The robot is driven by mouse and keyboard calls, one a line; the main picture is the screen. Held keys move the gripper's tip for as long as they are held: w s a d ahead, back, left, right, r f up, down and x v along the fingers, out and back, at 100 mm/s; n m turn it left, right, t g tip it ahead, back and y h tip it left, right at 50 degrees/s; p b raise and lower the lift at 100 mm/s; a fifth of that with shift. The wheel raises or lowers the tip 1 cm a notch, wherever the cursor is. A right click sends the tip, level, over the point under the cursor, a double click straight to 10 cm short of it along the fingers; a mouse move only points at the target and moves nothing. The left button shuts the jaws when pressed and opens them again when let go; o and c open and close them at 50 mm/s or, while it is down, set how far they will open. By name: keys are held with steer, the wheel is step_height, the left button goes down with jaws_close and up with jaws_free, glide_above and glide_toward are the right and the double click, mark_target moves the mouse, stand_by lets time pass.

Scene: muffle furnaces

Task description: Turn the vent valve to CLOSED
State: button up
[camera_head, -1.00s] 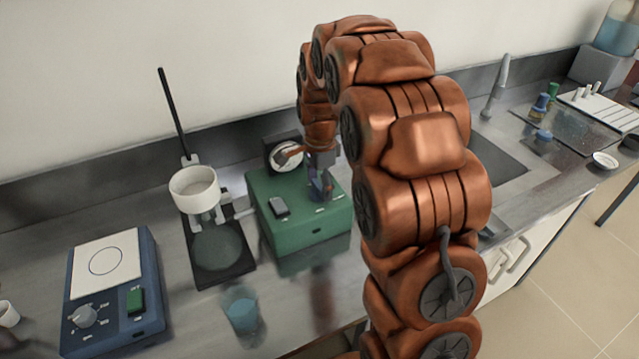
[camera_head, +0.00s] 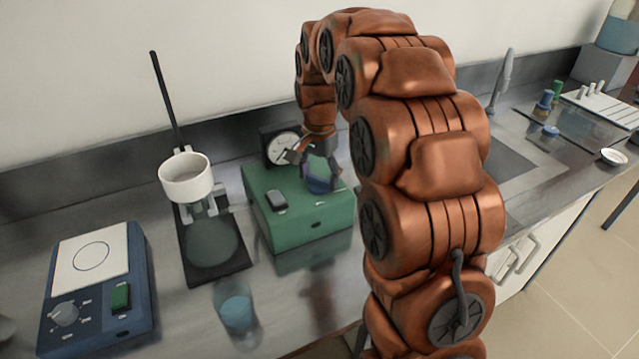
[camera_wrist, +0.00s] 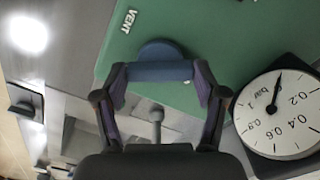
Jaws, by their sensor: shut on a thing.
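The vent valve is a blue handle (camera_wrist: 160,72) on a round blue base on top of the green box (camera_head: 300,226). "VENT" is printed near it in the wrist view. My gripper (camera_head: 319,178) reaches down onto the box from above; in the wrist view my gripper (camera_wrist: 162,74) has one fingertip at each end of the blue handle and is shut on it. The handle lies across the wrist picture between the fingers. My fingers partly hide it in the head view. No OPEN or CLOSED mark is readable.
A round dial gauge (camera_head: 282,147) stands behind the box, close beside my gripper. A grey switch (camera_head: 277,202) is on the box top. Left are a stand with a white cup (camera_head: 186,177), a beaker of blue liquid (camera_head: 237,312) and a blue hotplate (camera_head: 98,290). A sink is right.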

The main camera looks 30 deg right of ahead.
mark_target(319, 178)
steer(key=n+b, duration=0.3)
steer(key=n, duration=0.2)
steer(key=shift+a+f+n, duration=0.1)
steer(key=shift+f+n, duration=0.05)
steer(key=shift+n, duration=0.15)
steer(key=n+b, duration=0.1)
steer(key=n, duration=0.4)
steer(key=shift+n+b, duration=0.3)
steer(key=o, duration=1.1)
steer(key=shift+o, duration=0.2)
steer(key=shift+r, duration=0.2)
step_height(319, 178, up, 12)
